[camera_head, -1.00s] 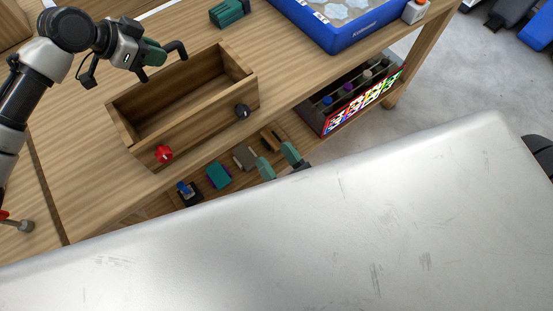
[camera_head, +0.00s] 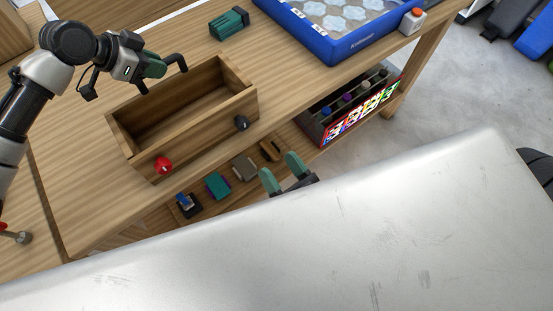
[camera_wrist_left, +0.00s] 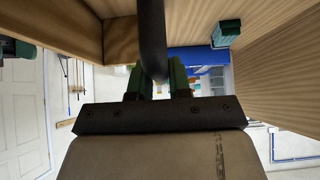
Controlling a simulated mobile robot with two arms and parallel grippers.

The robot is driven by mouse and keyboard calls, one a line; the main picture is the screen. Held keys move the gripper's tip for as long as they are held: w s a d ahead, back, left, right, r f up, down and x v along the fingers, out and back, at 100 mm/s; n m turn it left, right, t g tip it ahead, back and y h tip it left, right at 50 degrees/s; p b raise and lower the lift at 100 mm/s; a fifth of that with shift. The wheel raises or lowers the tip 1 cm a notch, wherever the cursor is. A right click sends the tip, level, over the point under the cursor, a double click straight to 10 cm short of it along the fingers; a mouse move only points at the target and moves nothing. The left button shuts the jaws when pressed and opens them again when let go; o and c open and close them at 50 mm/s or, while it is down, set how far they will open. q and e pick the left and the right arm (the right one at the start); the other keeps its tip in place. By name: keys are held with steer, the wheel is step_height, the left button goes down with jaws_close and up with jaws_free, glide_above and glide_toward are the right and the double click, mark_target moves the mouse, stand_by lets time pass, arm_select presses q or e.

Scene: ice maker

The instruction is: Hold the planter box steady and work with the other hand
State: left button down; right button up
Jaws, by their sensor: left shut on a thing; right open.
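The wooden planter box (camera_head: 203,143) stands on the wooden table in the head view, its open top facing up. A red knob (camera_head: 163,165) and a black knob (camera_head: 242,122) are on its near wall. My left gripper (camera_head: 158,72) is at the box's back left side, shut on a dark curved bar (camera_head: 175,57). In the left wrist view the bar (camera_wrist_left: 152,40) passes between the green fingers; where it joins the box is unclear. My right gripper (camera_head: 282,174) is open and empty, apart from the box, beyond the table's near edge; its arm is mostly hidden.
Several small items, including a teal block (camera_head: 217,185), sit on a lower level below the near edge. A blue tray (camera_head: 345,46) is at the back right and a green object (camera_head: 229,23) behind the box. A bottle rack (camera_head: 350,108) stands below the table's right part.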

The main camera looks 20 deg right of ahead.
arm_select(q)
steer(key=c, duration=1.1)
jaws_free()
arm_select(e)
steer(key=v, duration=0.5)
steer(key=shift+s+d, duration=0.1)
steer(key=shift+s, duration=0.05)
arm_select(q)
steer(key=shift+r, duration=0.1)
arm_select(e)
steer(key=shift+r, duration=0.15)
arm_select(q)
steer(key=shift+s+a+r+p, duration=0.1)
steer(key=shift+a+r+p, duration=0.35)
steer(key=shift+p, duration=0.25)
steer(key=p+v, duration=0.5)
steer(key=v, duration=0.1)
steer(key=shift+s+a+r, duration=0.15)
steer(key=shift+a+r, duration=0.05)
steer(key=shift+r, duration=0.05)
arm_select(e)
step_height(320, 180, up, 6)
steer(key=shift+r, duration=0.2)
